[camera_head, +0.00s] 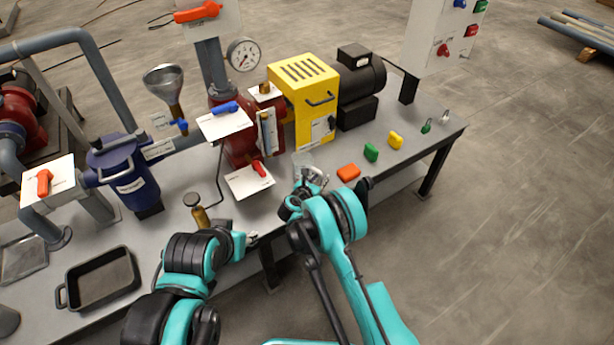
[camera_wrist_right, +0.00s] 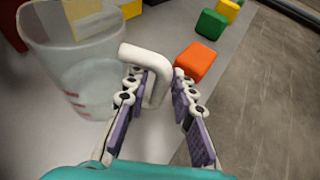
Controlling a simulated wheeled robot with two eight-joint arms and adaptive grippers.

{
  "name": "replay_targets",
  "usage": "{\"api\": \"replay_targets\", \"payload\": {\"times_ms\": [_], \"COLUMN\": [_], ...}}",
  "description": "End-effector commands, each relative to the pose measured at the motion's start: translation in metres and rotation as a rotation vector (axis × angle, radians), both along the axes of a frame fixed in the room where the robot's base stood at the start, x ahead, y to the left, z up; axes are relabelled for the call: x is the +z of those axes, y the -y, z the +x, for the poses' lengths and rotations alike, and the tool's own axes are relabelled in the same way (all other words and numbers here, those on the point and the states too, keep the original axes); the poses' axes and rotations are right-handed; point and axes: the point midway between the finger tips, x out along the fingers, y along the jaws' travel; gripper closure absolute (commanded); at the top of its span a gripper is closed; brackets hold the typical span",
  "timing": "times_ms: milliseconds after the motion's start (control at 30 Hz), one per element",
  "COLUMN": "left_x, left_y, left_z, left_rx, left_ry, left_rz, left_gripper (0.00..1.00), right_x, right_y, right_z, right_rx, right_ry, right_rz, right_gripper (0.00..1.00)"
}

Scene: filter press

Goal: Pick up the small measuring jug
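The small measuring jug (camera_wrist_right: 75,75) is a clear, see-through cup with red marks and a white handle (camera_wrist_right: 150,58). It stands on the grey bench at the left of the right wrist view. In the head view the jug (camera_head: 302,159) is faint and partly hidden by my right gripper (camera_head: 312,180). In the wrist view my right gripper (camera_wrist_right: 160,112) is open, with the lower part of the handle between its purple-padded fingers. The left finger looks close to the handle; contact is unclear. My left gripper (camera_head: 251,238) is at the bench's front edge, too small to read.
An orange block (camera_head: 348,172), green block (camera_head: 371,152) and yellow block (camera_head: 396,140) lie right of the jug. The yellow-covered motor unit (camera_head: 303,85) stands behind it. A white plate with a red lever (camera_head: 250,181) is to its left. The front bench edge is close.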

Motion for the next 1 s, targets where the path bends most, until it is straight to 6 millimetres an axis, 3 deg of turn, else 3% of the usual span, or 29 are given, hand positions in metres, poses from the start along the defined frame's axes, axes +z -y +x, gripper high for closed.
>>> {"api": "replay_targets", "payload": {"times_ms": [100,200,667,1000], "left_x": [0.001,0.001,0.002,0.013], "left_y": [0.0,0.0,0.0,0.0], "left_z": [0.0,0.0,0.0,0.0], "left_rx": [0.0,0.0,0.0,0.0], "left_ry": [0.0,0.0,0.0,0.0], "left_rz": [0.0,0.0,0.0,0.0], "left_gripper": [0.6,0.6,0.6,0.6], "right_x": [0.001,0.001,0.003,0.022], "right_y": [0.0,0.0,0.0,0.0], "right_z": [0.0,0.0,-0.001,-0.001], "right_rx": [0.0,0.0,0.0,0.0], "right_ry": [0.0,0.0,0.0,0.0], "right_rz": [0.0,0.001,0.001,0.001], "right_gripper": [0.76,1.0,1.0,1.0]}}
